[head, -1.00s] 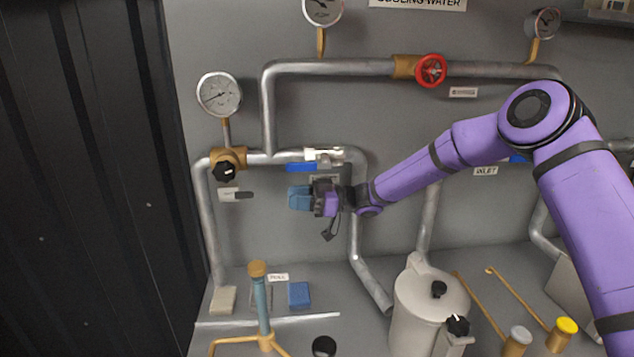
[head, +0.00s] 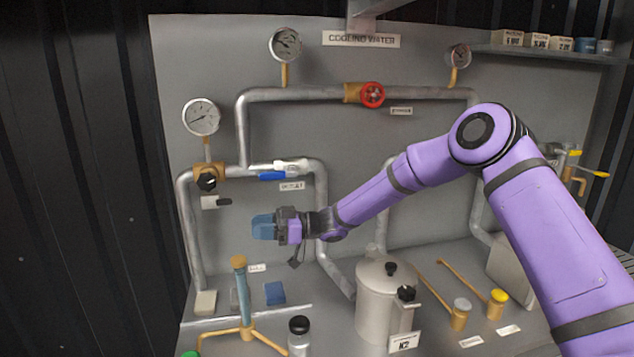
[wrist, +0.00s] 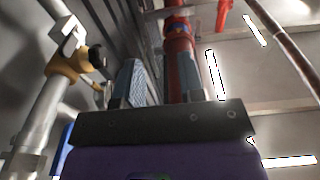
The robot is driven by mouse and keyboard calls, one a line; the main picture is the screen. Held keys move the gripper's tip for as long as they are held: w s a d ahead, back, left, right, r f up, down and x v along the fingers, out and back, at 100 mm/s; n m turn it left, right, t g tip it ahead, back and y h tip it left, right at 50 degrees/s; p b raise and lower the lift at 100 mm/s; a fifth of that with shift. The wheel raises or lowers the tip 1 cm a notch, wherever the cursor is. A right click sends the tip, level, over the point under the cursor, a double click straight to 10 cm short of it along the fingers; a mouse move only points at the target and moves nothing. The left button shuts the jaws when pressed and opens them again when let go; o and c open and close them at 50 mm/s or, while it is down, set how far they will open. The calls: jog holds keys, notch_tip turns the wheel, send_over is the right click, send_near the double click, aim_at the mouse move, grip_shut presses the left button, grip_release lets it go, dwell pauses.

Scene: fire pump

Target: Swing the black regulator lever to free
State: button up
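The brass regulator (head: 222,171) sits on the pipe at the left in the head view, with a round black knob (head: 206,182) on its front. A short black lever (head: 225,202) shows just below it, beside a pale tag (head: 209,203). I cannot read the tag. My gripper (head: 256,228) is right of and below the lever, apart from it, with blue fingers pointing left. In the wrist view the two fingers (wrist: 155,88) stand apart with nothing between them. The brass body (wrist: 66,66) and black knob (wrist: 97,57) show left of the fingers there.
A blue-handled valve (head: 272,175) is on the pipe above my gripper. Below stand a brass tripod stand (head: 240,290), a blue block (head: 274,293) and a lidded grey pot (head: 385,300). The panel left of the gripper and below the lever is clear.

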jog(key=w+d+r+m+t+h, duration=0.4)
jog(key=d+r+m+t+h, duration=0.35)
jog(key=d+r+t, duration=0.55)
jog(key=s+d+r+m+t+h, duration=0.1)
jog(key=s+d+r+m+h, duration=0.2)
jog(key=d, duration=0.4)
jog(key=s+d+r+m+t+h, duration=0.1)
jog(key=s+d+r+t+h, duration=0.2)
jog(key=d, duration=0.4)
jog(key=s+d+r+m+g+h, duration=0.1)
jog(key=s+d+m+g+h, duration=0.15)
jog(key=s+d, duration=0.55)
jog(key=s+d+r+m+g+h, duration=0.2)
jog(key=s+d+m+h, duration=0.3)
jog(key=s, duration=0.5)
jog(key=s+d+f+g+y, duration=0.1)
jog(key=s+d+f, duration=0.1)
jog(key=s, duration=0.6)
jog(key=s+d+f+m+g+y, duration=0.1)
jog(key=s+d+f+g, duration=0.1)
jog(key=s, duration=0.7)
jog(key=shift+s+f+m, duration=0.25)
jog(key=shift+f+m, duration=0.05)
jog(key=shift+f, duration=0.2)
